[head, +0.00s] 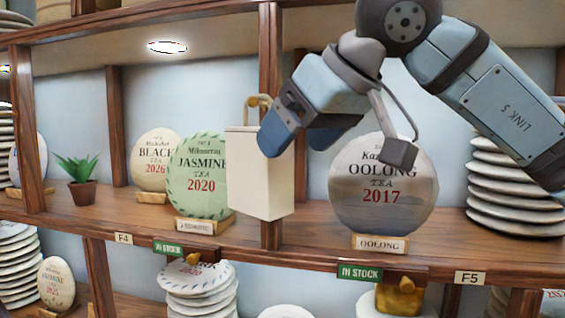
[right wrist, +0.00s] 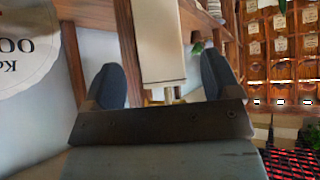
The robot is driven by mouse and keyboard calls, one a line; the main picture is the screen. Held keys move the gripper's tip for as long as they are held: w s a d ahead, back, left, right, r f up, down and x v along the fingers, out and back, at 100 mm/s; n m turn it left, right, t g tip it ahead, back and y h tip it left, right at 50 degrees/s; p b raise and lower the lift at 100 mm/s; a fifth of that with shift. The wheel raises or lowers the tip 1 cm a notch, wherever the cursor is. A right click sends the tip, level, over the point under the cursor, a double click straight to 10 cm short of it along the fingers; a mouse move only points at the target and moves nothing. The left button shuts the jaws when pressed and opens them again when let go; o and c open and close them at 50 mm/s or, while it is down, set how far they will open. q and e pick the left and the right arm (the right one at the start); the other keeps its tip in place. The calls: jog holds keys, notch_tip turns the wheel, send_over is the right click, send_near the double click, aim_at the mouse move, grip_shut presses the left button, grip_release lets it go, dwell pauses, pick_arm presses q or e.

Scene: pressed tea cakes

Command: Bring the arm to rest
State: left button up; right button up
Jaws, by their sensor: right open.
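My right gripper (head: 297,143) comes in from the upper right. Its two dark blue fingers are apart and hold nothing. A cream box (head: 258,185) hangs by a brass hook (head: 258,102) in front of a wooden post, beside and just below the fingers. In the right wrist view, the box (right wrist: 158,42) shows between the open fingers (right wrist: 160,82), with gaps on both sides. I cannot tell how far beyond the fingertips it is. My left gripper is not in view.
The round OOLONG 2017 cake (head: 382,205) stands under my right forearm. The JASMINE 2020 cake (head: 200,180), BLACK 2026 cake (head: 155,165) and a potted plant (head: 80,180) stand left. Stacked cakes (head: 505,205) stand right. The wooden shelf edge (head: 330,258) runs below.

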jog(key=v, duration=0.9)
jog(key=shift+b, duration=0.45)
